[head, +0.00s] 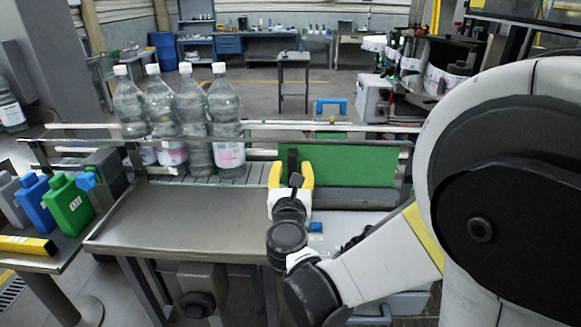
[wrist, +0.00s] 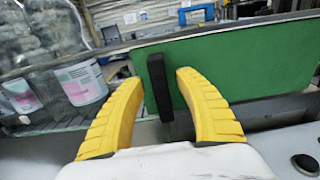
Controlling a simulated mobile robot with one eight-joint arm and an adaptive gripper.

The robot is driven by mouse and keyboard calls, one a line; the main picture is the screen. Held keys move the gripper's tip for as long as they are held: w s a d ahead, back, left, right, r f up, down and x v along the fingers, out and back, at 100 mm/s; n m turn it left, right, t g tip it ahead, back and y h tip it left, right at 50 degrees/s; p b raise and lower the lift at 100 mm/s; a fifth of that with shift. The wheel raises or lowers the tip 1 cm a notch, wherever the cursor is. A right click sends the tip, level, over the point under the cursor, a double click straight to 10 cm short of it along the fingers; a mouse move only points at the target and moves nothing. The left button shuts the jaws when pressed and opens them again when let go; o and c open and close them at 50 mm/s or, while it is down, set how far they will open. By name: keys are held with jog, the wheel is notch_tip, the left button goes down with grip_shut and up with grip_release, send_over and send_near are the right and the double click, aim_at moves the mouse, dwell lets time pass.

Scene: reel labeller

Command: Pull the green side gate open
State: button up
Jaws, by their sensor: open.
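The green side gate (head: 350,165) is an upright green panel along the near side of the conveyor, right of the bottles. It also fills the upper right of the wrist view (wrist: 240,65). A black upright handle (wrist: 159,87) stands near the panel's left end; in the head view it (head: 292,162) shows between the fingers. My gripper (head: 291,174) has yellow fingers and is open. In the wrist view the fingers (wrist: 155,80) stand on either side of the handle, with a gap on both sides. I cannot tell how deep the handle sits between them.
Several clear bottles with white caps (head: 226,110) stand on the conveyor left of the gate. A bare metal table (head: 185,220) is in front of them. Blue (head: 37,200) and green jugs (head: 70,205) stand at the far left. A labelling machine (head: 430,70) is at the back right.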

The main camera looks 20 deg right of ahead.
jog(key=v, duration=1.1)
jog(key=shift+s, duration=0.3)
